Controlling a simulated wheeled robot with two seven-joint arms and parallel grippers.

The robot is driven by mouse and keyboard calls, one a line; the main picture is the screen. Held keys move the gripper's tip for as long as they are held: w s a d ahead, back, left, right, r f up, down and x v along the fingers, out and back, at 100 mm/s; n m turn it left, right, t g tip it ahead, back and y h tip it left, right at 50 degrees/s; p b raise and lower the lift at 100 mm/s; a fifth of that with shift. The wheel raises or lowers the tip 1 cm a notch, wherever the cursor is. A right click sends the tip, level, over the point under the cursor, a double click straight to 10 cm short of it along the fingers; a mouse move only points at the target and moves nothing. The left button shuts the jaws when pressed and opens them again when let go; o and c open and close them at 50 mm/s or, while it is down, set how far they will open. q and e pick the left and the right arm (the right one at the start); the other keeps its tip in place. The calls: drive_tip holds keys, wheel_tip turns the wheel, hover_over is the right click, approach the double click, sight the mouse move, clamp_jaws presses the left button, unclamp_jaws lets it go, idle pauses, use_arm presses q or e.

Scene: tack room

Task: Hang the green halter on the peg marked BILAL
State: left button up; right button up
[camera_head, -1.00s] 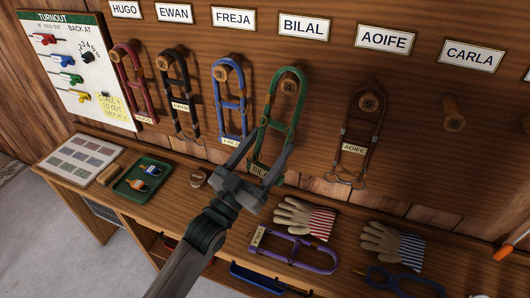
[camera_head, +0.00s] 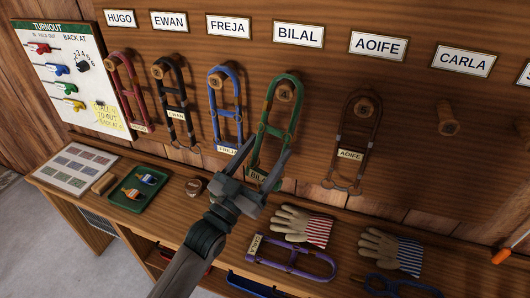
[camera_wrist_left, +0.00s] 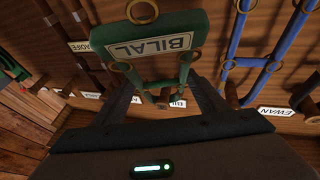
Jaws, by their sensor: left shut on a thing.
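The green halter (camera_head: 292,120) is upright against the board below the BILAL sign (camera_head: 298,34). Its top loop is around the BILAL peg (camera_head: 284,95), with the top strap a little above it; I cannot tell whether the strap rests on the peg. My left gripper (camera_head: 266,172) is shut on the halter's lower end, beside its name plate. In the left wrist view the green halter (camera_wrist_left: 185,30) and its upside-down BILAL plate (camera_wrist_left: 152,47) are just beyond the fingers (camera_wrist_left: 165,95). The exact grip point is partly hidden. My right gripper is not in view.
A blue halter (camera_head: 239,110) hangs close on the left and a brown one (camera_head: 343,130) on the right. The CARLA peg (camera_head: 447,122) is bare. Gloves (camera_head: 302,226), a purple halter (camera_head: 290,260) and a green tray (camera_head: 122,196) lie on the bench below.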

use_arm(q)
drive_tip(key=shift+f, duration=0.2)
drive_tip(key=o, duration=1.4)
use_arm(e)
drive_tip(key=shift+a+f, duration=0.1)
use_arm(q)
drive_tip(key=shift+s+a+f+b, duration=0.35)
drive_tip(key=shift+s, duration=0.15)
drive_tip(key=b+v, duration=0.5)
drive_tip(key=v, duration=1.1)
drive_tip(key=shift+r, duration=0.1)
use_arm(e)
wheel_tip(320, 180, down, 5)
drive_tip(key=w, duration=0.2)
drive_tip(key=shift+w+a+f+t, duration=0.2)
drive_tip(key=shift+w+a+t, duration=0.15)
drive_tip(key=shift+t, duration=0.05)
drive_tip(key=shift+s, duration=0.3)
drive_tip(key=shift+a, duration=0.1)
